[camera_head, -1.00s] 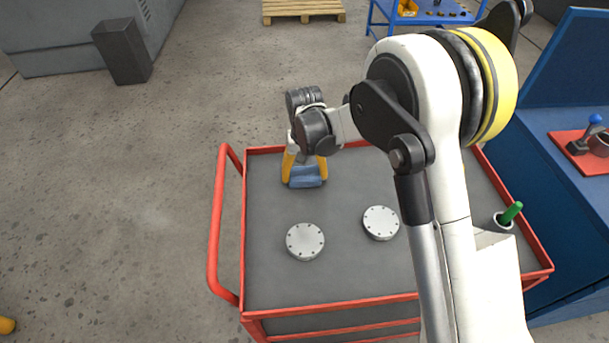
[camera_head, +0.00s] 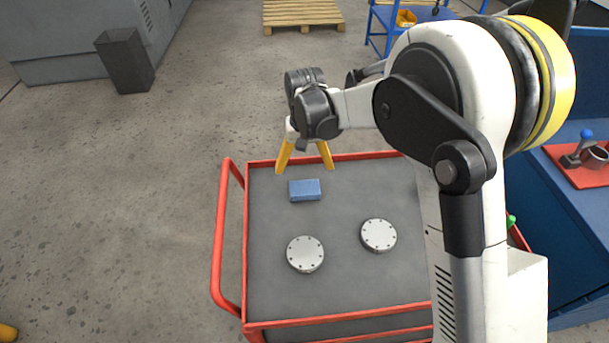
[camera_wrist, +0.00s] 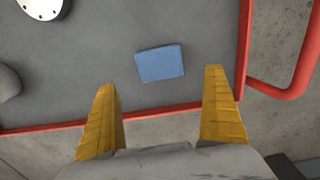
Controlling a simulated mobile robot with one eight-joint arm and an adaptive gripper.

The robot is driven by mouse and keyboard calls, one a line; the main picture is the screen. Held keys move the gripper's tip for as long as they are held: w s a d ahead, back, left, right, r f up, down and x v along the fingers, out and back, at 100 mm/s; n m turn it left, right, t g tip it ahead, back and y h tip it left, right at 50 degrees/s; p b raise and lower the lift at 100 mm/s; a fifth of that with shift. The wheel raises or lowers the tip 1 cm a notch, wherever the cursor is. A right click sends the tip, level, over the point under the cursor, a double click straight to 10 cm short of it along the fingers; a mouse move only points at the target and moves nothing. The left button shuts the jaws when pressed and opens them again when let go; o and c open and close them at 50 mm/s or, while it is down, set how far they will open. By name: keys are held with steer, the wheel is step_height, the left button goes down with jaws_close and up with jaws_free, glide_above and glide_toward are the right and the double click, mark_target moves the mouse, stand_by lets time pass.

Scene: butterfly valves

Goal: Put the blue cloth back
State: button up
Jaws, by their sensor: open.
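The blue cloth (camera_head: 305,190) is a small folded block lying flat on the grey top of the red-framed cart (camera_head: 335,280), near its far left corner. It also shows in the wrist view (camera_wrist: 160,63), beyond the fingertips and between their lines. My gripper (camera_head: 305,170) has yellow fingers, spread open and empty. It is above the cart's far edge, apart from the cloth. In the wrist view both fingers (camera_wrist: 160,80) are wide apart with nothing between them.
Two round grey flanges with bolt holes lie on the cart, one left (camera_head: 305,254) and one right (camera_head: 378,235). The cart's red handle (camera_head: 222,240) is at left. A blue bench with a red mat (camera_head: 580,170) stands at right. The cart top around the cloth is clear.

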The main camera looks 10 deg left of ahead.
steer(key=shift+r, duration=1.35)
steer(key=s+d+r+m+t, duration=0.1)
steer(key=s+d+r+t, duration=0.1)
steer(key=s+d+r, duration=0.4)
steer(key=s+d+r+t, duration=0.1)
steer(key=d+r, duration=0.7)
steer(key=d, duration=0.1)
steer(key=s+d+m+t, duration=0.2)
steer(key=s+d+t, duration=0.2)
steer(key=s+d, duration=0.8)
steer(key=shift+s+d+r, duration=0.25)
steer(key=shift+s+d, duration=0.15)
steer(key=shift+s, duration=0.85)
